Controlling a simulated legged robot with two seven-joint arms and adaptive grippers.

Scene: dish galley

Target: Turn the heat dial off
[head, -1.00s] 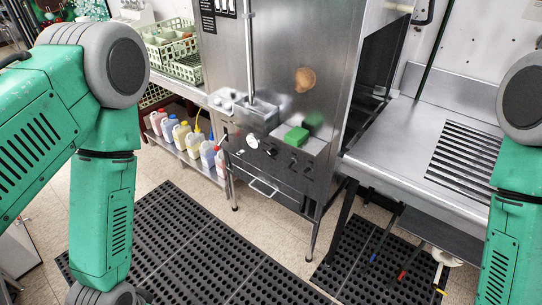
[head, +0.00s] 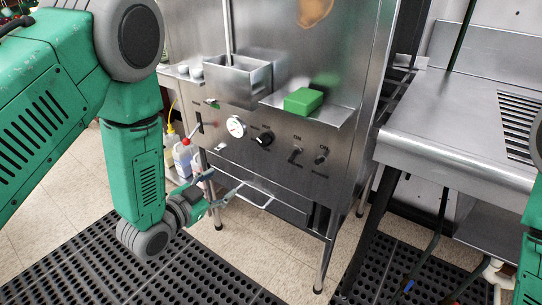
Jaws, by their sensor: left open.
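The front panel (head: 225,150) of a steel dishwashing machine faces me in the head view. A black round dial (head: 265,139) with a pale mark sits on it, right of a white round gauge (head: 236,126). I take this dial for the heat dial; its lettering is too small to read. My left gripper (head: 223,182) is open and empty, below and left of the dial, in front of the machine's lower part and apart from the dial. My right gripper is out of view; only part of that arm shows at the right edge.
A bar handle (head: 256,198) juts out below the panel. Bottles (head: 183,157) stand at left, a steel counter (head: 455,145) at right. Black mats (head: 165,270) cover the floor.

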